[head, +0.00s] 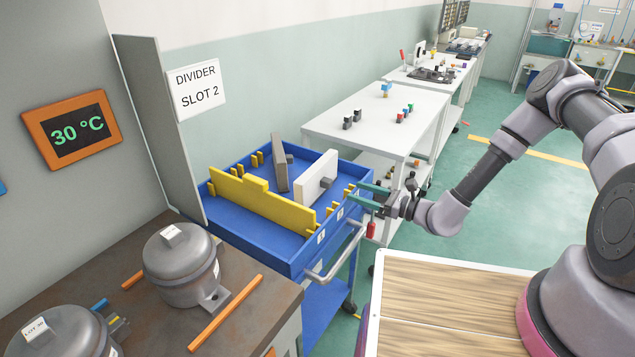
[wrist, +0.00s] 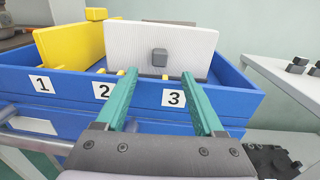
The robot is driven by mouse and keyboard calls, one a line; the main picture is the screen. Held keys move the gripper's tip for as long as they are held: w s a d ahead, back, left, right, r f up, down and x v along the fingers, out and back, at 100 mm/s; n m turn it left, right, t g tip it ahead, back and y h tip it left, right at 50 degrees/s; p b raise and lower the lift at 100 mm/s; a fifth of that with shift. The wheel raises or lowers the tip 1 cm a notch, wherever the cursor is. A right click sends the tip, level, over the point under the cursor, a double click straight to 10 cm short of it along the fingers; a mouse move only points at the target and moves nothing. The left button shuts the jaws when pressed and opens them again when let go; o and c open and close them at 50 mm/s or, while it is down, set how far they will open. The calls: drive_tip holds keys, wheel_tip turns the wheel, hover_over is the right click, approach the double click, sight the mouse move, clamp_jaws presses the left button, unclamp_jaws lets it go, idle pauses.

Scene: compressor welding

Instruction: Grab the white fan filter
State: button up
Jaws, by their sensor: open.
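The white fan filter (head: 316,178) is a flat white panel with a dark grey knob on its face. It stands upright in the blue cart tray (head: 283,258), on the right side of it. In the wrist view the white fan filter (wrist: 188,48) stands behind the tray wall marked 2 and 3, its knob facing me. My gripper (head: 356,192) has two green fingers, open and empty, at the tray's right edge. In the wrist view my gripper (wrist: 160,76) points toward the filter, with the knob between and beyond the fingertips. The fingers appear apart from the filter.
A yellow panel (head: 258,205) and a grey panel (head: 280,163) also stand in the tray, with small yellow dividers. The cart's handle (head: 335,262) juts out in front. White tables (head: 375,122) with small parts stand behind. Compressors (head: 180,264) sit on the brown bench.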

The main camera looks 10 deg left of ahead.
sight(331, 183)
drive_tip(key=x, duration=0.9)
drive_tip(key=shift+w+a, duration=0.1)
drive_tip(key=shift+a, duration=0.25)
clamp_jaws()
